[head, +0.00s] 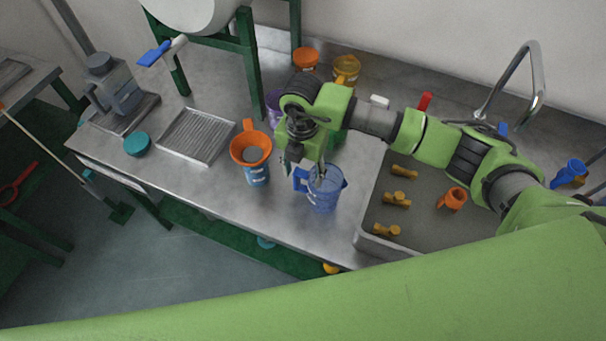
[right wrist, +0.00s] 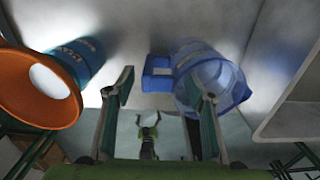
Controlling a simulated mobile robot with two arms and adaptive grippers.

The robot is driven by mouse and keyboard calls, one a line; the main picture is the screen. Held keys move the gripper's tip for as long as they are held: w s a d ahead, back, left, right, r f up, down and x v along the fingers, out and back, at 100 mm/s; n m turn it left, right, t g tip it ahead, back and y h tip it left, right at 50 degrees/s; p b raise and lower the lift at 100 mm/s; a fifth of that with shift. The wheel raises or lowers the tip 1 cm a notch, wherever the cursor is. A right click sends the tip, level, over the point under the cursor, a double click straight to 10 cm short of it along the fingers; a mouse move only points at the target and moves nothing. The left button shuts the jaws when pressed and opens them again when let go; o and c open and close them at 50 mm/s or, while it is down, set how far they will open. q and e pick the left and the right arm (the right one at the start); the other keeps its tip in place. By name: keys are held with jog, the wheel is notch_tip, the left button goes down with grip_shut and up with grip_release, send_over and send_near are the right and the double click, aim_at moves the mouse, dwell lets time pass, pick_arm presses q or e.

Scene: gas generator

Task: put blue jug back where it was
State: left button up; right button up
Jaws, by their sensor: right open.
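The blue jug (head: 323,190) is see-through and stands on the metal counter near its front edge, left of the sink. My right gripper (head: 305,172) is open at the jug's handle side in the head view. In the right wrist view the jug (right wrist: 220,85) is partly behind one finger. Its solid blue handle (right wrist: 157,72) shows between the spread fingers of the right gripper (right wrist: 160,84). I cannot tell whether they touch the handle. My left gripper is not seen in the head view.
A blue container with an orange funnel (head: 250,148) stands close left of the jug. The sink (head: 415,215) holds several yellow fittings and an orange one. A ridged metal tray (head: 196,136) lies farther left. Yellow (head: 346,70) and orange (head: 306,59) containers stand at the back.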

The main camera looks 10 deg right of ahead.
notch_tip(320, 180, up, 10)
jog(key=b, duration=0.3)
jog(key=shift+f, duration=0.2)
jog(key=shift+r, duration=0.5)
jog(key=shift+a, duration=0.1)
